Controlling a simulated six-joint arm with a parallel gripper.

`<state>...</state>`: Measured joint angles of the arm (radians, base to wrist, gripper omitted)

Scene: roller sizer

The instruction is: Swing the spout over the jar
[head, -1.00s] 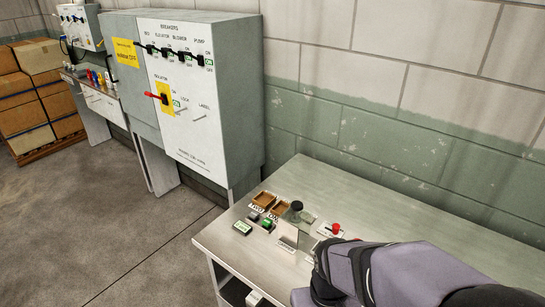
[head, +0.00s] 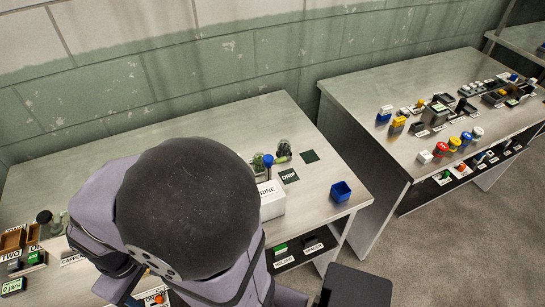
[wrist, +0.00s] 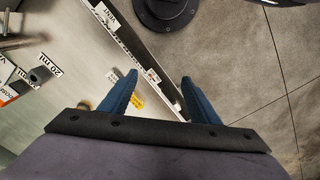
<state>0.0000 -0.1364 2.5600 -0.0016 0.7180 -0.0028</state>
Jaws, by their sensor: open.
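My gripper (wrist: 158,79) shows in the wrist view as two blue fingers, open and empty, over the bench's front edge. In the head view my arm covers the middle of the near bench (head: 240,110) and hides part of its top. Greenish glass jar-like pieces (head: 283,151) stand toward the right of that bench. A dark-topped jar (head: 44,217) stands at its left end. I cannot pick out the spout for sure, nor tell which jar is the task's. In the wrist view a small grey cylinder (wrist: 40,75) lies near a "20 ml" label.
A white box (head: 272,205) with a blue-topped post behind it stands near a "DRIP" plate (head: 289,176). A blue open cup (head: 340,191) sits near the right edge. A second bench (head: 350,90) with several small items is beyond a gap. The back strip is clear.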

